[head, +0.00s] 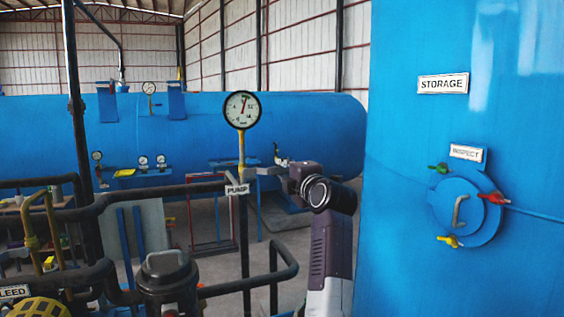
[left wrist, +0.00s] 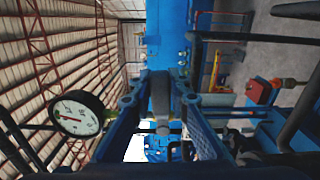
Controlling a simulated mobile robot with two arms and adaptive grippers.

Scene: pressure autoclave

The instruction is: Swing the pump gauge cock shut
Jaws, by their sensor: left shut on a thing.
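The pump gauge (head: 242,109) has a white dial and black rim and stands on a yellow stem (head: 241,149) above the PUMP label (head: 237,189). It also shows at the left of the left wrist view (left wrist: 79,114). My left gripper (head: 262,171) reaches in from the right to the foot of the stem, just above the label. In the left wrist view its two fingers (left wrist: 161,84) are close together. It is shut on a small part there, which I take to be the cock handle. My right gripper is not in view.
A blue STORAGE vessel (head: 465,190) fills the right side. Dark pipes (head: 130,195) run at lower left, with a dark capped fitting (head: 167,277) in front. A long blue tank (head: 215,130) lies behind. A red block (left wrist: 260,91) shows in the left wrist view.

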